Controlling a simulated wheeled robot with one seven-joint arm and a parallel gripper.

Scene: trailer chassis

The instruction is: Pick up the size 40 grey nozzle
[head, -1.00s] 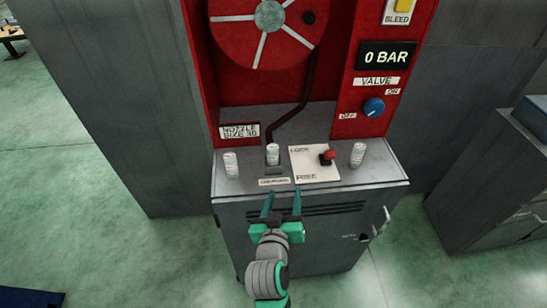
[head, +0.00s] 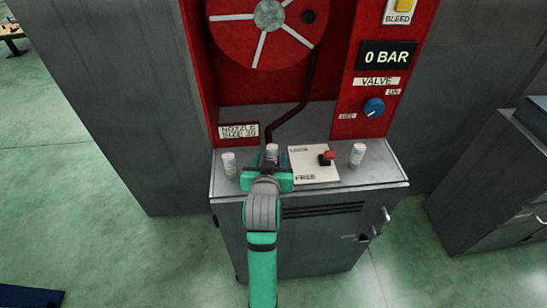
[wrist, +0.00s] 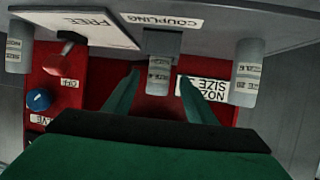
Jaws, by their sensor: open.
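Three pale grey nozzles stand upright on the cabinet top: a left one (head: 229,164), a middle one (head: 272,152) at the coupling, and a right one (head: 357,155). The wrist view is upside down and shows the middle nozzle (wrist: 158,75), the head view's left nozzle (wrist: 246,72) and its right nozzle (wrist: 18,45). Their size labels are too small or blurred to tell which is 40. My gripper (head: 268,170) is open at the coupling; its fingers (wrist: 158,88) appear either side of the middle nozzle. Contact cannot be told.
A white LOCK/FREE plate with a red-knobbed lever (head: 327,157) is just right of my gripper. Behind stand the red hose-reel housing (head: 225,85), a NOZZLE SIZE 30 sign (head: 239,131), a blue valve knob (head: 374,107) and a 0 BAR display (head: 388,55).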

